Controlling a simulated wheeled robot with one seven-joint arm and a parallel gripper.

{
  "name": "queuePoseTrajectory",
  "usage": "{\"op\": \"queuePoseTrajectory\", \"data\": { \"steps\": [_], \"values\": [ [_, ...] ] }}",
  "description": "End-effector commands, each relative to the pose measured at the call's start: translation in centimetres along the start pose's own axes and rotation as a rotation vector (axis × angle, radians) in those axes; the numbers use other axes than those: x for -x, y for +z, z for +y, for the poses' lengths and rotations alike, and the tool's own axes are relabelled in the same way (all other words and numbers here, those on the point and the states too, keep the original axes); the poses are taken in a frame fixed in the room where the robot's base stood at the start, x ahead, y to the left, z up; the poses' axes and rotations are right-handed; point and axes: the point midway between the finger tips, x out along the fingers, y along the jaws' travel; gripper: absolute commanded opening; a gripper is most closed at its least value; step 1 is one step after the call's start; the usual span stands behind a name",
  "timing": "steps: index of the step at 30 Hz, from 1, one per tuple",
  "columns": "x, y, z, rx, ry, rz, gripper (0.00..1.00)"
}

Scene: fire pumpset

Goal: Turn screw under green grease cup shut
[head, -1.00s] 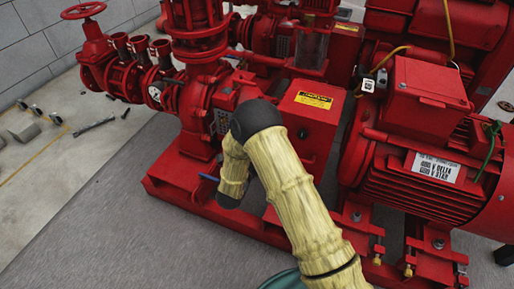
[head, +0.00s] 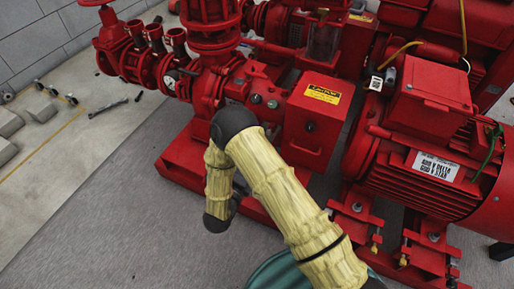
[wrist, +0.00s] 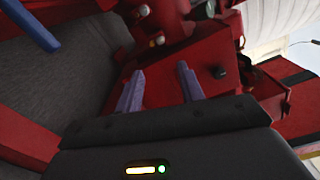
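My gripper (wrist: 161,68) shows in the wrist view as two blue-purple fingers set apart, with nothing between them. They point toward a red box face (wrist: 185,60). A small dark green rounded part (wrist: 205,8) is at the top edge there, beyond the fingers; I cannot tell whether it is the grease cup. In the head view, small dark green round parts (head: 272,104) sit on the red pump beside the red box. The screw under the cup cannot be made out. My forearm hides the gripper in the head view.
The red box (head: 312,118) has a yellow label and a black knob. A red motor (head: 430,150) stands to the right, and pipes with a handwheel (head: 96,3) to the left. A blue bar (wrist: 30,24) is at the wrist view's upper left. Grey floor (head: 110,200) is open at left.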

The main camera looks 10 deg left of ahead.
Motion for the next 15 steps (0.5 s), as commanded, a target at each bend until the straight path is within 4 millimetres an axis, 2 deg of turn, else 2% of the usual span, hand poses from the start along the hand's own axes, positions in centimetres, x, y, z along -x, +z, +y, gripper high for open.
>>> {"op": "queuePoseTrajectory", "data": {
  "steps": [3,6,9,15],
  "values": [
    [2.3,0.1,-0.2,0.002,0.003,-0.003,0.39],
    [3.6,0.1,-0.1,0.002,0.003,-0.002,0.39],
    [4.3,0.0,-0.1,0.000,0.002,0.000,0.39],
    [4.5,0.0,0.0,0.000,0.001,0.000,0.39]
  ]
}}
